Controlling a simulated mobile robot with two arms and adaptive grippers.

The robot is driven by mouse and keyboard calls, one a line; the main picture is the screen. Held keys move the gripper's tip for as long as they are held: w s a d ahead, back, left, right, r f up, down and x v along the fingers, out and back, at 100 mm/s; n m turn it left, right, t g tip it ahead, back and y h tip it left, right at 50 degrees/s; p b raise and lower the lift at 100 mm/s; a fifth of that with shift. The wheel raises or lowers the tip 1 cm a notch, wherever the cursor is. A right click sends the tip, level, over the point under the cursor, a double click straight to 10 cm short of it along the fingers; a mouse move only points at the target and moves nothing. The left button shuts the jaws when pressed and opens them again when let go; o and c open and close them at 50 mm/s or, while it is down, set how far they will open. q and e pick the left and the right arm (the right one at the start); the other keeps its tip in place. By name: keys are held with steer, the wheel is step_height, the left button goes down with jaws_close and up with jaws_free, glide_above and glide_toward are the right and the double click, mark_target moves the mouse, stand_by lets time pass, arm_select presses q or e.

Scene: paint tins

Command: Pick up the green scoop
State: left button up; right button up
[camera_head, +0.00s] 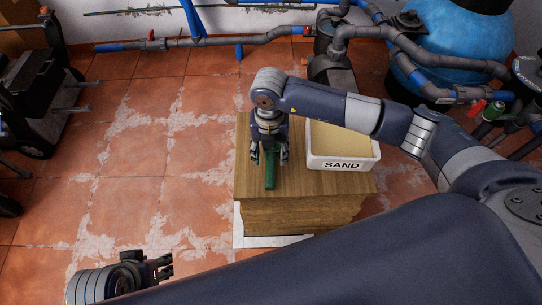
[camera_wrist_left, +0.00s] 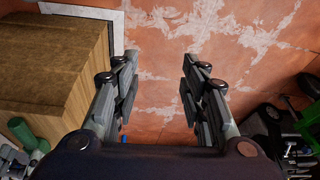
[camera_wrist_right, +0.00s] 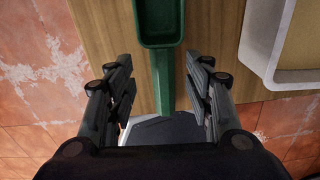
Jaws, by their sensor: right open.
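The green scoop (camera_head: 270,170) lies on the wooden block table, left of the sand box, partly hidden by my right gripper in the head view. In the right wrist view the scoop (camera_wrist_right: 163,80) has its bowl at the top and its handle running down between the fingers. My right gripper (camera_wrist_right: 160,95) is open, one finger on each side of the handle, with visible gaps. In the head view my right gripper (camera_head: 269,158) points down over the scoop. My left gripper (camera_wrist_left: 160,85) is open and empty above the tiled floor; it also shows in the head view (camera_head: 165,266).
The wooden table (camera_head: 290,182) carries a white box (camera_head: 341,164) labelled SAND, close to the right of my right gripper. Pipes and a blue tank (camera_head: 450,55) stand behind. Dark equipment (camera_head: 35,85) stands at the far left. The tiled floor left of the table is clear.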

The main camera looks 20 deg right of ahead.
mark_target(271, 161)
steer(key=f, duration=0.4)
steer(key=shift+s+b, duration=0.25)
steer(key=shift+b, duration=0.15)
arm_select(q)
steer(key=w+t, duration=0.1)
steer(key=w+d+r, duration=0.1)
steer(key=w, duration=0.1)
steer(key=w+t, duration=0.1)
steer(key=w, duration=0.1)
steer(key=shift+w+d+r+t+h, duration=0.15)
steer(key=shift+d+t+h, duration=0.15)
arm_select(e)
jaws_close()
